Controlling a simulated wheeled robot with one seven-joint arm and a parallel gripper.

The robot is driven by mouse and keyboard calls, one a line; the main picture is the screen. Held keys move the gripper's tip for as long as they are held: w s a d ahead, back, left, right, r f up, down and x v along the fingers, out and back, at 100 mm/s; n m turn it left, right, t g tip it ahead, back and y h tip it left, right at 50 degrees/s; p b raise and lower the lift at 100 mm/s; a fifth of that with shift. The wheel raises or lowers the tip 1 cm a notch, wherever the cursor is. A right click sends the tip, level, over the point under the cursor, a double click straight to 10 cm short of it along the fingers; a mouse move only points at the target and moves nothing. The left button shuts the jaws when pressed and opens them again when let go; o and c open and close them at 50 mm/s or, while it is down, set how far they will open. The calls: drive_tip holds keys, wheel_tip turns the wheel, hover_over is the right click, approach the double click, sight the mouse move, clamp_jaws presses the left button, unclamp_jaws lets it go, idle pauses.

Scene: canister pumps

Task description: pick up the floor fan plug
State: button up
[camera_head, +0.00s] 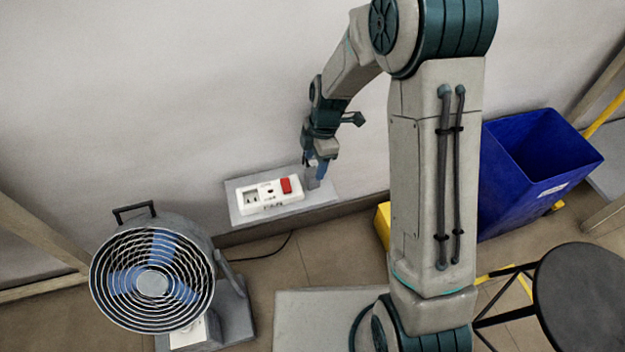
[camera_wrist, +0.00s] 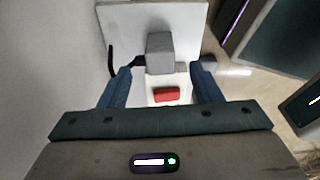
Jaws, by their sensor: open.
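The floor fan plug is a small grey block (camera_head: 311,178) on the grey ledge (camera_head: 322,192), just right of the white socket strip (camera_head: 265,198). In the wrist view the plug (camera_wrist: 160,50) is centred at the fingertips, with a dark cord at its left. My gripper (camera_head: 321,170) is open, its blue fingers close to the plug. In the wrist view my gripper (camera_wrist: 161,70) has one finger on each side, and the plug's bulk lies just beyond the tips. I cannot tell whether they touch. The floor fan (camera_head: 152,278) stands on the floor at the left.
The strip has a red switch (camera_head: 286,185), also seen between my fingers in the wrist view (camera_wrist: 166,94). The wall (camera_head: 180,90) rises behind the ledge. A blue bin (camera_head: 515,190) and a dark round stool (camera_head: 585,295) stand at the right. A dark cable (camera_head: 265,254) lies on the floor.

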sight(312, 171)
drive_tip(key=f+b, duration=0.1)
drive_tip(key=f, duration=0.2)
drive_tip(key=f+b, duration=0.1)
drive_tip(key=f, duration=0.1)
drive_tip(key=shift+s+a+b, duration=0.15)
drive_tip(key=shift+a+b, duration=0.2)
drive_tip(key=shift+a, duration=0.05)
drive_tip(key=c, duration=1.1)
drive_tip(key=shift+o, duration=0.2)
drive_tip(key=shift+r, duration=0.1)
